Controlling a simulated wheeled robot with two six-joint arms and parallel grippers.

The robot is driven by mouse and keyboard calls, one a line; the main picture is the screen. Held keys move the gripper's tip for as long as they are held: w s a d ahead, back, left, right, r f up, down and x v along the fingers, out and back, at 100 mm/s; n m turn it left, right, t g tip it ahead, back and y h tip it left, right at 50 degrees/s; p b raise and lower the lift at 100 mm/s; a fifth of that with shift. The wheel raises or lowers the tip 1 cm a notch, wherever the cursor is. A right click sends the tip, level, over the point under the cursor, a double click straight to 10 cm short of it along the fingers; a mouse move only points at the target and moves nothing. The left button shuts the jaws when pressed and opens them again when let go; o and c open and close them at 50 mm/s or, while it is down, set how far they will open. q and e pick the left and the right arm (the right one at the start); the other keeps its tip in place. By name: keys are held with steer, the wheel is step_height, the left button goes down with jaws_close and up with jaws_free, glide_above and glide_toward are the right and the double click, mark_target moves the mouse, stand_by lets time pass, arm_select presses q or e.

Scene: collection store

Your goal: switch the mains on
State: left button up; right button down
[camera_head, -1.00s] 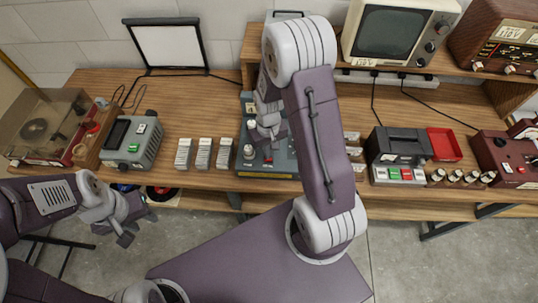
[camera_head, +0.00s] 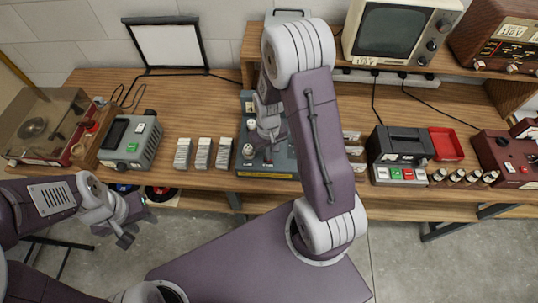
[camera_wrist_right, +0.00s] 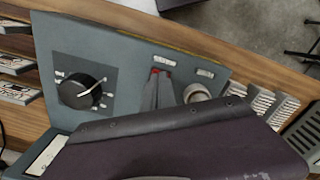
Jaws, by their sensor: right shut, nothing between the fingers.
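The blue-grey control panel (camera_head: 284,164) sits on the bench, partly hidden by my right arm in the head view. In the right wrist view, the panel (camera_wrist_right: 120,52) carries a black rotary knob (camera_wrist_right: 80,92), a pale round knob (camera_wrist_right: 197,93) and small white labels. A small red part (camera_wrist_right: 155,72) shows at the fingertips; its switch position cannot be told. My right gripper (camera_head: 268,150) is shut and empty, its tips at or just over that red part (camera_wrist_right: 160,86); contact is unclear. My left gripper (camera_head: 137,228) is open and empty in front of the bench.
Several relay-like blocks (camera_head: 203,153) stand left of the panel. A grey meter box (camera_head: 131,143) and a record player (camera_head: 40,130) are further left. A black-and-grey unit (camera_head: 398,150) and red tray (camera_head: 446,144) stand right. A shelf with a monitor (camera_head: 392,32) is behind.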

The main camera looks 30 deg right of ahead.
step_height(320, 180, up, 7)
steer(key=p, duration=0.6)
stand_by(0.5)
